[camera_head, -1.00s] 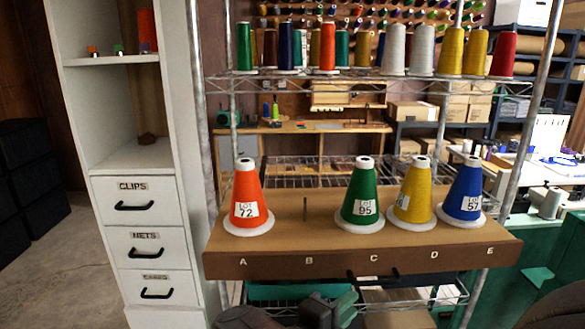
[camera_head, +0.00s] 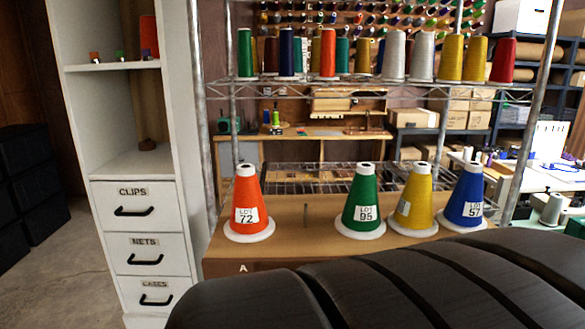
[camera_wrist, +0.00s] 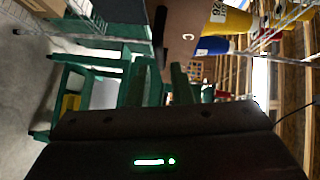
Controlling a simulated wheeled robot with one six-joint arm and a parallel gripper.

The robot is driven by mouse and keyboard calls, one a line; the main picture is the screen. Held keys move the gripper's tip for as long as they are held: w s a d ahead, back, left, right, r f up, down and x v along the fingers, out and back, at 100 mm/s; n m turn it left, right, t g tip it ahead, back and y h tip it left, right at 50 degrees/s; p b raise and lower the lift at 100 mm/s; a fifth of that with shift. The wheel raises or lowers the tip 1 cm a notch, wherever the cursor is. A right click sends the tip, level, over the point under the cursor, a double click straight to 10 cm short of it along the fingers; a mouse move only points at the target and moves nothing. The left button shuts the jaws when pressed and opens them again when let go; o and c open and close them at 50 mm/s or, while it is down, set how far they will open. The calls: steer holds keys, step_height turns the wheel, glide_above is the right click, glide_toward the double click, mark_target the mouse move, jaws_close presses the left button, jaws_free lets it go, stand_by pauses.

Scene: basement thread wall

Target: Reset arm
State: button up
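My gripper (camera_wrist: 158,82) shows in the wrist view as two green fingers with a gap between them and nothing held. In the head view my dark arm (camera_head: 400,285) fills the lower right, and the gripper is out of sight there. A brown board (camera_head: 225,250) carries an orange cone (camera_head: 246,193) marked LOT 72, a green cone (camera_head: 363,195) marked LOT 95, a yellow cone (camera_head: 415,205) and a blue cone (camera_head: 465,190) marked LOT 57. A bare peg (camera_head: 305,214) stands between orange and green. My arm hides most board letters.
A white cabinet (camera_head: 140,225) with labelled drawers stands at left. A wire shelf (camera_head: 370,78) with several spools is above the board, between metal posts (camera_head: 202,110). In the wrist view, a green bench frame (camera_wrist: 75,70) is at left.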

steer(key=shift+s+a, duration=0.1)
steer(key=shift+a, duration=0.05)
steer(key=shift+v, duration=3.55)
steer(key=shift+b+x, duration=0.6)
steer(key=shift+x, duration=6.4)
